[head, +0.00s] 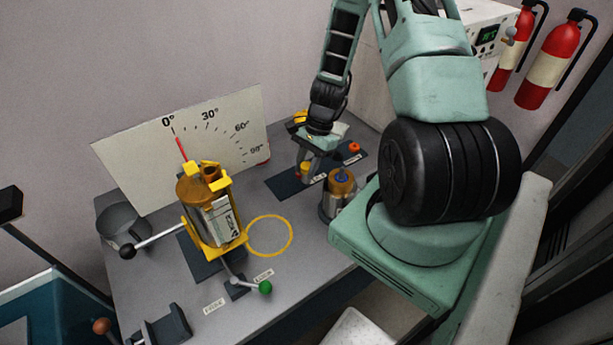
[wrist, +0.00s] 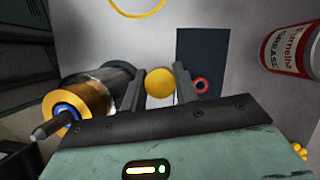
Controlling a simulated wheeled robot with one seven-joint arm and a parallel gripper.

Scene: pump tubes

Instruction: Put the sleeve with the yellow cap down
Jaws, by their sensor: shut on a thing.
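My gripper (wrist: 157,80) is shut on the sleeve with the yellow cap (wrist: 160,83), which sits between the two dark fingers in the wrist view. An orange-red cap (head: 354,147) is at the mat's right end; a red ring (wrist: 201,85) shows on the mat in the wrist view.
A metal cylinder with a brass top and blue ring (head: 342,182) stands close in front of my gripper. A yellow-framed pump (head: 209,215) with levers stands left, before an angle-scale board (head: 165,150). A yellow circle (head: 270,218) marks clear table. A red-labelled can (wrist: 288,46) shows at right.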

